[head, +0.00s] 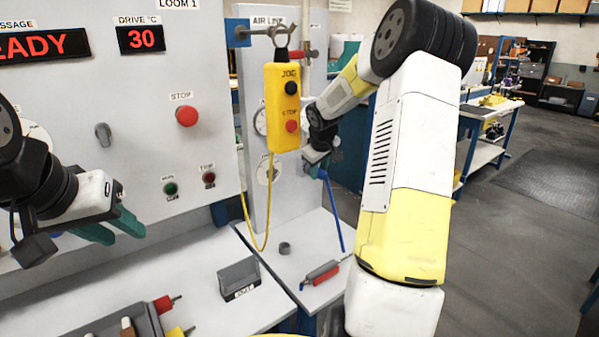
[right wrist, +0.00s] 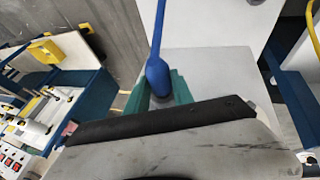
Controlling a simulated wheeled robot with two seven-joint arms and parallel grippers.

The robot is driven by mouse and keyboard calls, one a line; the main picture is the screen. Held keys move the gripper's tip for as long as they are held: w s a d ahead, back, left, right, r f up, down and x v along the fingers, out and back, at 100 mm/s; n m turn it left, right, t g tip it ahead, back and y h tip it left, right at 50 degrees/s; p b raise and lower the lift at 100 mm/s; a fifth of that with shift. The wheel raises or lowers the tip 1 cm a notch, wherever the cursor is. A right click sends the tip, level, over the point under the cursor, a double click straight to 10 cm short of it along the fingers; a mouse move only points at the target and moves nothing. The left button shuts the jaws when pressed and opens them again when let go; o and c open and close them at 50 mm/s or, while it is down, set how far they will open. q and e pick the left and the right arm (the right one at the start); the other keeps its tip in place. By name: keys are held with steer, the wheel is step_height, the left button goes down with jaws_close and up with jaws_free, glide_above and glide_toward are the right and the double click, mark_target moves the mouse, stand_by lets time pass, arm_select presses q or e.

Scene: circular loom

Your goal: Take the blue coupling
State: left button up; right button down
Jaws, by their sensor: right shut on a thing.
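The blue coupling (right wrist: 158,74) sits between the green fingers of my right gripper (right wrist: 160,92) in the right wrist view, with its blue hose running upward there. In the head view, my right gripper (head: 318,166) is beside the grey panel, behind the yellow pendant, and is shut on the coupling, which is mostly hidden. The blue hose (head: 334,210) hangs down from it towards the ledge. My left gripper (head: 118,232) is at the left in front of the loom's panel, with its green fingers apart and nothing between them.
The yellow pendant (head: 283,108) hangs from a hook, its yellow cable looping down. A red and grey tool (head: 321,272) and a small dark ring (head: 285,248) lie on the ledge. A grey holder (head: 239,279) and a tray (head: 138,317) of tools are in front.

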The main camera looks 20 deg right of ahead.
steer(key=shift+s+d, duration=0.15)
steer(key=shift+s, duration=0.1)
steer(key=s, duration=0.2)
steer(key=shift+s+d+r, duration=0.1)
steer(key=shift+s+d, duration=0.2)
steer(key=shift+d, duration=0.1)
